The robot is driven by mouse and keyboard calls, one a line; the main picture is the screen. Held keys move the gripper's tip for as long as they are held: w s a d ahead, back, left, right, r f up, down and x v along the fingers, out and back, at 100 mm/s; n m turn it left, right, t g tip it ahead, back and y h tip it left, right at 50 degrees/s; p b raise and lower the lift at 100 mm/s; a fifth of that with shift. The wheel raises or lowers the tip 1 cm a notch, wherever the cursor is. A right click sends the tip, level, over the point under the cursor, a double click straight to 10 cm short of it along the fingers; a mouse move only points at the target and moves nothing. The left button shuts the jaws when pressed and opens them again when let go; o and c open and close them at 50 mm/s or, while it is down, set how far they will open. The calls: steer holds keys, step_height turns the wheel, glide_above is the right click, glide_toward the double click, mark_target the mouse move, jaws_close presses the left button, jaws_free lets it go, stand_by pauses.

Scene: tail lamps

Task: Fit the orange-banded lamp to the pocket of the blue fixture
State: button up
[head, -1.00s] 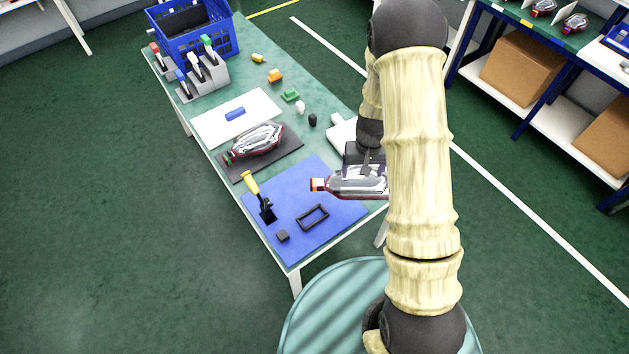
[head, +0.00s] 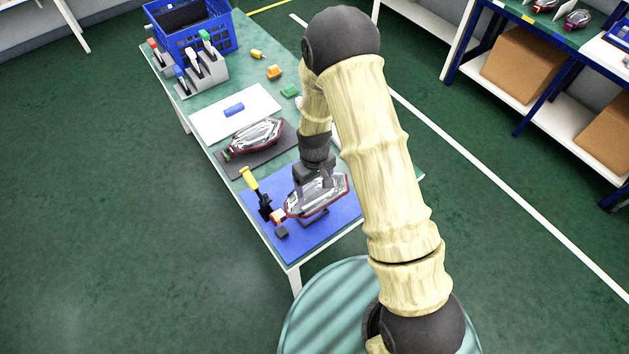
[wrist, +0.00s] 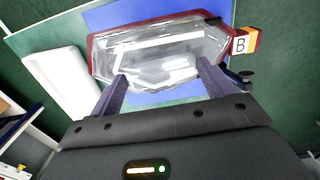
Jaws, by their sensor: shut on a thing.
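My gripper (wrist: 160,88) is shut on the orange-banded lamp (wrist: 160,55), a clear lens with a dark red rim. In the wrist view its end block shows an orange band and a white label "B". In the head view my gripper (head: 318,187) holds the lamp (head: 316,196) above the blue fixture (head: 262,233). The lamp's orange end points left, near the fixture's yellow-handled clamp (head: 252,181). The lamp mostly covers the black pocket frame, so I cannot tell whether they touch. A small dark block (head: 281,232) shows beside the lamp's orange end.
Another lamp (head: 257,136) lies on a dark grey mat (head: 234,167) behind the fixture. A white sheet (head: 212,124) with a blue piece (head: 233,109), a grey rack (head: 207,77) and a blue crate (head: 222,38) stand farther back. Small coloured pieces lie along the right edge.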

mark_target(315, 193)
steer(key=shift+s+f+b, duration=0.1)
steer(key=shift+f+b, duration=0.2)
steer(key=shift+f, duration=0.05)
steer(key=shift+f+b, duration=1.7)
steer(key=shift+f, duration=0.75)
steer(key=shift+f, duration=0.2)
steer(key=shift+f+b, duration=0.35)
steer(key=shift+b, duration=0.1)
steer(key=shift+f, duration=0.35)
steer(key=shift+f+b, duration=0.55)
steer(key=shift+b, duration=0.05)
